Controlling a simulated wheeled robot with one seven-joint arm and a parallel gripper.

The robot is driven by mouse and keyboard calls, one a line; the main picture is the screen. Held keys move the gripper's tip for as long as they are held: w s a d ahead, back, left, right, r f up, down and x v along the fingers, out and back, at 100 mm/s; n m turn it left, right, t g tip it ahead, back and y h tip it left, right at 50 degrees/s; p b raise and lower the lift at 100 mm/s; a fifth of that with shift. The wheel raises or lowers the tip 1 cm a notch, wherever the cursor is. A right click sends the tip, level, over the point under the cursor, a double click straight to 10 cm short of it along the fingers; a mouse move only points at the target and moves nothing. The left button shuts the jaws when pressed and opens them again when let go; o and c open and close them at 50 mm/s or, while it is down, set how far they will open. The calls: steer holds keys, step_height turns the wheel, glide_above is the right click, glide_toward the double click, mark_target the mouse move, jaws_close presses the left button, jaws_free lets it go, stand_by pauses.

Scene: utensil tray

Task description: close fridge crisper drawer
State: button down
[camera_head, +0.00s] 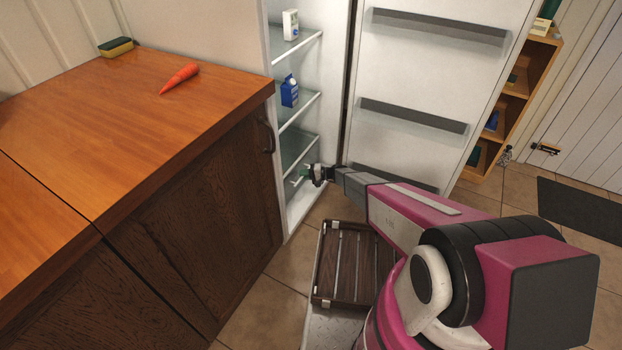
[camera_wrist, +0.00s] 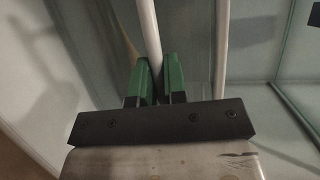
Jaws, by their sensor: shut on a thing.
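The crisper drawer, of clear glass-like panels, is low in the open fridge (camera_head: 275,120); its pale front edge (camera_head: 298,182) shows just left of my gripper (camera_head: 310,173). In the wrist view, the green fingers of my gripper (camera_wrist: 158,80) are closed on a thin white bar (camera_wrist: 148,25), which looks like the drawer's edge or handle. A second white bar (camera_wrist: 222,40) runs beside it, outside the fingers. How far the drawer is out is hard to tell, as my gripper partly hides it.
The fridge door (camera_head: 410,75) stands wide open on the right. A blue carton (camera_head: 289,91) and a white carton (camera_head: 290,24) stand on upper shelves. A wooden counter (camera_head: 120,130) with a carrot (camera_head: 180,77) and sponge (camera_head: 116,46) is left. A slatted wooden crate (camera_head: 345,262) sits below my arm.

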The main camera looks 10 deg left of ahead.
steer(key=shift+w+a, duration=0.2)
steer(key=shift+a, duration=0.1)
steer(key=c, duration=1.2)
jaws_free()
steer(key=shift+a, duration=0.1)
steer(key=d+r, duration=0.1)
steer(key=d, duration=0.9)
steer(key=shift+w+d+r, duration=0.25)
steer(key=shift+d+r, duration=0.1)
steer(key=shift+r, duration=0.05)
